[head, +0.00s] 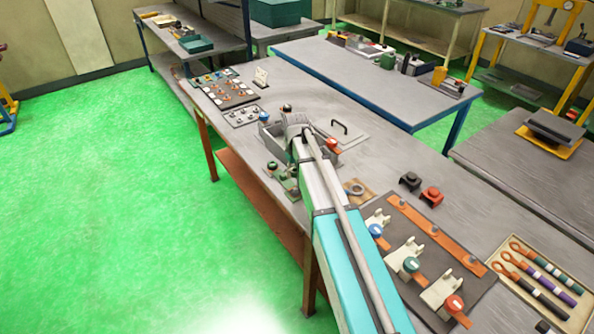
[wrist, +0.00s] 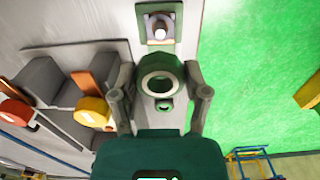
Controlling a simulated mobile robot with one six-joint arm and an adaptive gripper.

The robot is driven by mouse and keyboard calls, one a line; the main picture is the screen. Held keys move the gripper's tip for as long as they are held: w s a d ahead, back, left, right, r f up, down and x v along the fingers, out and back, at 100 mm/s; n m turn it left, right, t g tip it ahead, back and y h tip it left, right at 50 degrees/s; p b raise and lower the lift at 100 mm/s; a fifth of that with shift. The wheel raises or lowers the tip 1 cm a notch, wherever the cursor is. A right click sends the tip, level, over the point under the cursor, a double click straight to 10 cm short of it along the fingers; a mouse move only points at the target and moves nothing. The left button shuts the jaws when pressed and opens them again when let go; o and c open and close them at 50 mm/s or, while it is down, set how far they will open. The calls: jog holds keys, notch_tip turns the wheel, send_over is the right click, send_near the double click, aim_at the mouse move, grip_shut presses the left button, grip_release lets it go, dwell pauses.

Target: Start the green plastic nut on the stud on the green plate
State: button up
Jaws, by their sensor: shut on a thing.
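In the wrist view my gripper (wrist: 160,72) is shut on the green plastic nut (wrist: 146,72), a thick ring with a pale inner edge, held between the two fingertips. The green plate (wrist: 145,46) lies above the nut in that picture, with a pale round stud (wrist: 160,32) standing on a grey square at its middle. The nut and the stud appear apart; the height gap cannot be told. A small green ringed part (wrist: 165,105) shows just below the nut. In the head view my arm hides most of the gripper, and small green parts show beside it at the bench's left edge.
In the wrist view, grey blocks with an orange part (wrist: 84,82) and a yellow knob (wrist: 92,112) stand left of the gripper. Green floor (wrist: 260,70) lies right, past the bench edge. In the head view, a board with levers (head: 437,240) stands right of my arm.

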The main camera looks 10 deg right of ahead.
aim_at(295, 190)
jog(key=shift+f, duration=0.15)
jog(key=shift+f+b, duration=3.15)
jog(key=shift+b, duration=0.15)
jog(key=shift+s+f+b, duration=0.15)
jog(key=shift+f+b, duration=0.6)
dwell(1.6)
jog(key=m, duration=0.6)
jog(key=shift+a, duration=0.1)
dwell(0.4)
